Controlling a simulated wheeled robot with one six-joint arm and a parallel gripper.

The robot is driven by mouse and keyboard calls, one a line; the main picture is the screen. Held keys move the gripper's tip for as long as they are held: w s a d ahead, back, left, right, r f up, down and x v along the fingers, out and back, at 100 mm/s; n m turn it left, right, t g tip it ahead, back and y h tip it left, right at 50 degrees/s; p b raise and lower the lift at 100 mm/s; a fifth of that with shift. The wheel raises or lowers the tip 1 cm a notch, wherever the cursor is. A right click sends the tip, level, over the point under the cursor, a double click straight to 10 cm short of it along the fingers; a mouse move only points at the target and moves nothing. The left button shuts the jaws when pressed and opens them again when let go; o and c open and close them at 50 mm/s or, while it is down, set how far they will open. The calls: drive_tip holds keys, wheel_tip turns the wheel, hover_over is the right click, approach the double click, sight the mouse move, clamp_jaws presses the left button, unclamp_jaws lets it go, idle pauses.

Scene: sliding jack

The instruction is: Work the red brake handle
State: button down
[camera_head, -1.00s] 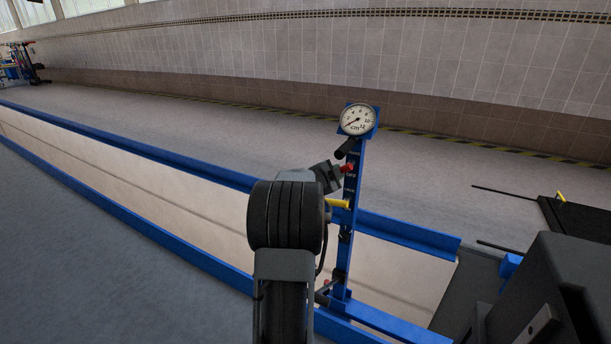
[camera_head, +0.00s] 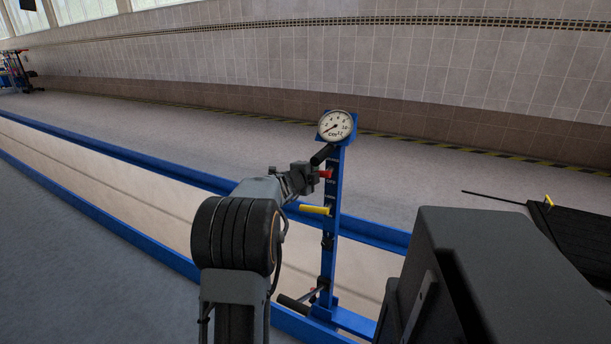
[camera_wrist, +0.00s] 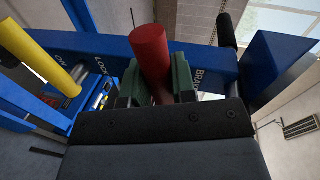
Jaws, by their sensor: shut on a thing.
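The red brake handle (camera_wrist: 149,52) stands out from the blue post, by the lettering "LOCK" and "BRAKE" in the wrist view. It also shows as a small red tip (camera_head: 325,174) in the head view. My gripper (camera_wrist: 158,85) has its green-padded fingers on both sides of the red handle and is shut on it. The blue post (camera_head: 329,245) stands upright with a round dial gauge (camera_head: 336,126) on top. The dial's needle points to the lower left. Part of the handle's base is hidden by my fingers.
A yellow handle (camera_head: 315,209) sticks out just below the red one and shows close by on the left in the wrist view (camera_wrist: 40,55). A black handle (camera_wrist: 227,30) is on the right there. Blue rails (camera_head: 120,155) run along the pit.

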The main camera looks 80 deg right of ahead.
idle(0.3)
drive_tip(key=c, duration=0.9)
unclamp_jaws()
drive_tip(key=shift+w, duration=0.1)
drive_tip(key=shift+c, duration=0.2)
drive_tip(key=p+v, duration=0.2)
drive_tip(key=v, duration=1.1)
drive_tip(key=shift+a, duration=0.4)
drive_tip(key=shift+w+r, duration=0.1)
